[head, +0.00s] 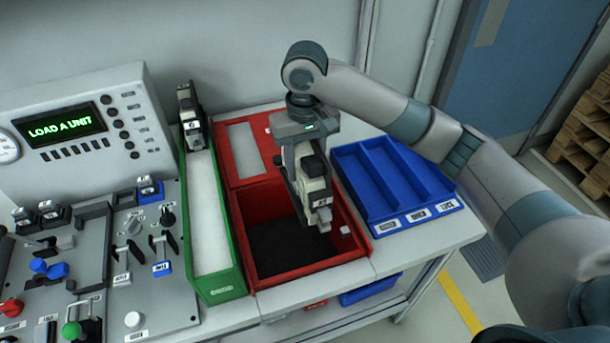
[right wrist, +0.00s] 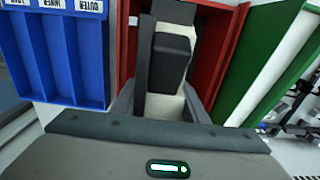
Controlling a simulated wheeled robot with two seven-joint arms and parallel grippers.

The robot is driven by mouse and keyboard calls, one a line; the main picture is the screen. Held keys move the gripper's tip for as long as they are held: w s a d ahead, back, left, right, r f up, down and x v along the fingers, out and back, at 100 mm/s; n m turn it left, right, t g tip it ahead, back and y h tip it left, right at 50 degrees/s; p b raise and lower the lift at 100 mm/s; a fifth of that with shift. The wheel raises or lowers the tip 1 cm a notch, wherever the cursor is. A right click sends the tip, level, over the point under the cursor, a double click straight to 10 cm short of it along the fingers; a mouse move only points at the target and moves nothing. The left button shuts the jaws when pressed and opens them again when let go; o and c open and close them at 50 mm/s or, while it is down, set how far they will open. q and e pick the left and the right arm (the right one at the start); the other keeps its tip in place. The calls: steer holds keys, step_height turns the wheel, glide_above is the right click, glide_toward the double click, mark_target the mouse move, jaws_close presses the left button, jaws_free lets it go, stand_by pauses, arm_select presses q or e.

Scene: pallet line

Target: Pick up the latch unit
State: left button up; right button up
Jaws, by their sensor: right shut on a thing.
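A latch unit (head: 309,180), cream and black with a grey end, hangs from my right gripper (head: 303,146) above the red bin (head: 345,247). The gripper is shut on it. In the right wrist view, the unit (right wrist: 172,58) sits between the fingers of the right gripper (right wrist: 165,100), with the red bin (right wrist: 207,60) behind it. Another similar black and cream unit (head: 189,115) stands at the far end of the green tray (head: 217,287). My left gripper is not in view.
A blue tray (head: 418,217) with several labelled compartments lies right of the red bin. On the left stand a control panel (head: 150,310) with switches and a display (head: 60,127) reading "LOAD A UNIT". The green tray's pale floor is mostly bare.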

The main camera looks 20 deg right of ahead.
mark_target(311, 196)
steer(key=shift+r, duration=0.3)
stand_by(0.4)
steer(key=shift+s+d+f, duration=0.1)
steer(key=shift+s+d, duration=0.15)
steer(key=shift+s, duration=0.15)
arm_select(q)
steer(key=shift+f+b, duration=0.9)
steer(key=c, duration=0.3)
arm_select(e)
steer(key=s+d+f, duration=0.2)
steer(key=s+d, duration=0.1)
steer(key=s, duration=0.7)
steer(key=shift+s+d, duration=0.3)
steer(key=shift+s, duration=0.05)
